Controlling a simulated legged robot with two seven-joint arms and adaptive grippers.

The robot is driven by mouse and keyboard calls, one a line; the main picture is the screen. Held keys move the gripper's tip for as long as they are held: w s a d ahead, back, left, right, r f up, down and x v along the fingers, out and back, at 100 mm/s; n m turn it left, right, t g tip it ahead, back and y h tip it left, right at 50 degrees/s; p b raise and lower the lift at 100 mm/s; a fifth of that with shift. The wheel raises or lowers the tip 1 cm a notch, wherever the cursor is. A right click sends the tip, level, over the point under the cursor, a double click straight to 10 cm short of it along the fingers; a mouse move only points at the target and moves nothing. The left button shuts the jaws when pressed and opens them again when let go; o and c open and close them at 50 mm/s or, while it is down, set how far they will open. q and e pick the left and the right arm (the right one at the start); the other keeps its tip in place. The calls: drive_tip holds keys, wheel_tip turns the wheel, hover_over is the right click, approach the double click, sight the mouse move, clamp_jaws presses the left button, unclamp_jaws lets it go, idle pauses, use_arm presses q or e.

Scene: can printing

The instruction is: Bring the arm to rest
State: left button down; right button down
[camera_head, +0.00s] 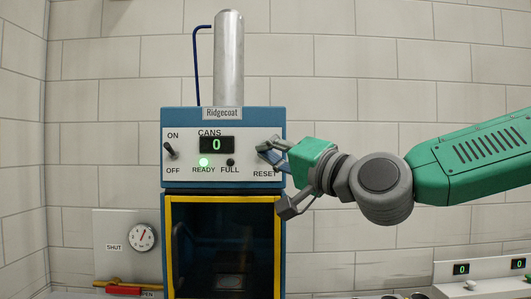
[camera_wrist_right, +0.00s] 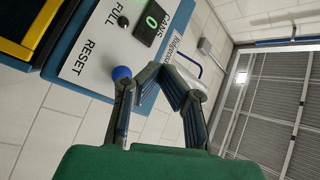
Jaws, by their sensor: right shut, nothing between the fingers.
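My right arm reaches in from the right in the head view. Its green and grey right gripper (camera_head: 272,152) is in front of the right edge of the control panel (camera_head: 190,143), beside the RESET label. In the right wrist view the fingers of the right gripper (camera_wrist_right: 158,72) converge at their tips, shut with nothing between them. A round blue button (camera_wrist_right: 121,72) by the RESET label shows just left of the fingers there; I cannot tell whether they touch it. My left gripper is in neither view.
The blue Ridgecoat machine (camera_head: 223,199) has a yellow-framed dark window, a lit green READY lamp (camera_head: 204,162) and a counter (camera_head: 217,145) reading 0. A gauge (camera_head: 143,237) and a red-handled valve (camera_head: 124,291) are at left. Counter boxes (camera_head: 480,276) stand at lower right.

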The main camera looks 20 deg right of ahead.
idle(0.4)
wheel_tip(320, 180, down, 28)
drive_tip(key=w+a+f+n+g+h+b, duration=0.1)
drive_tip(key=a+g+h+b, duration=0.1)
drive_tip(key=g+b, duration=0.25)
drive_tip(key=s+d+f+n+g+h+b, duration=0.1)
drive_tip(key=s+f+g, duration=0.15)
drive_tip(key=f, duration=0.65)
drive_tip(key=s+f+g+h, duration=0.1)
drive_tip(key=s+f, duration=0.2)
drive_tip(key=f, duration=0.6)
drive_tip(key=s+d+f+n+g+h+b, duration=0.1)
drive_tip(key=s+d+f+g+h+b, duration=0.1)
drive_tip(key=s+f, duration=0.8)
drive_tip(key=s+d+f+n+g+h+b, duration=0.1)
drive_tip(key=s+d+f+g, duration=0.3)
drive_tip(key=s+f, duration=0.6)
drive_tip(key=s+d+f+n+g+h+b, duration=0.2)
drive_tip(key=s+d+f, duration=0.4)
drive_tip(key=s+f, duration=0.4)
drive_tip(key=shift+d+f+n+g+h+b, duration=0.3)
drive_tip(key=shift+d+f+g+b, duration=0.1)
drive_tip(key=shift+f+g+b, duration=0.5)
